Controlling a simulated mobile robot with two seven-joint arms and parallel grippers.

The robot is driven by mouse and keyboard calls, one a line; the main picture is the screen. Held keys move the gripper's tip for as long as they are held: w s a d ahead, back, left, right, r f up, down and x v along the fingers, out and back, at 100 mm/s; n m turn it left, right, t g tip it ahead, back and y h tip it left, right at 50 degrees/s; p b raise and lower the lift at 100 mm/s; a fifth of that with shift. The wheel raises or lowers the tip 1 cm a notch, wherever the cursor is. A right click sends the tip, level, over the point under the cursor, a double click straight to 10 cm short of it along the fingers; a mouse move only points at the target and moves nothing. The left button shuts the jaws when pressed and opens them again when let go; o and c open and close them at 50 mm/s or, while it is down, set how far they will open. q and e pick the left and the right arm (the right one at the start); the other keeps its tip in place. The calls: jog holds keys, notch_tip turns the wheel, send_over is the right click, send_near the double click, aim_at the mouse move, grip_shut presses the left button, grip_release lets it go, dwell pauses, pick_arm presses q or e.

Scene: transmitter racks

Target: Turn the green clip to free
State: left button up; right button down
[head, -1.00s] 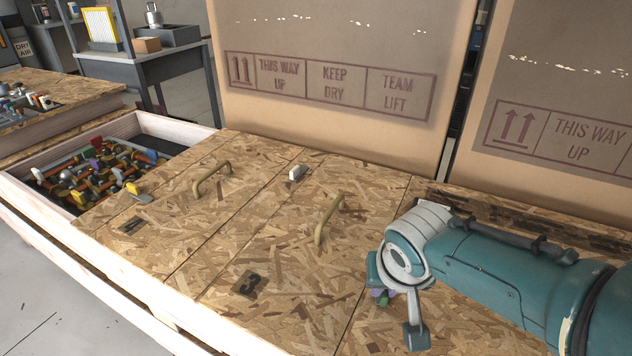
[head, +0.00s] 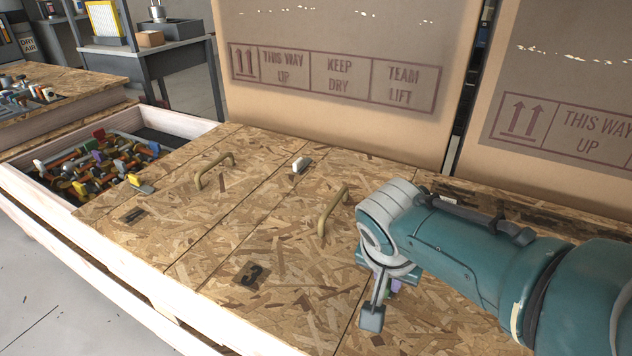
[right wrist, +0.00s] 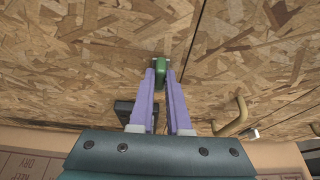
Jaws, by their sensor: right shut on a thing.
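The green clip (right wrist: 161,66) shows in the right wrist view on the chipboard lid, between the tips of my right gripper's purple fingers (right wrist: 160,75). The fingers are shut on it. In the head view my right gripper (head: 388,288) points down at the lid right of the yellow handle, mostly hidden by my wrist. The green clip is hardly visible there, so its exact angle cannot be told. My left gripper is not in view.
Curved handles (head: 331,210) (head: 214,171) stand up from the lids. A white clip (head: 300,165) and a yellow clip (head: 140,184) sit on seams. An open bin (head: 180,124) holds loose parts at left. Large cardboard boxes (head: 345,120) stand behind.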

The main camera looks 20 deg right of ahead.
jog(key=shift+f, duration=0.1)
jog(key=c, duration=0.9)
grip_release()
jog(key=p+v, duration=0.7)
jog(key=v, duration=0.3)
jog(key=shift+d, duration=0.1)
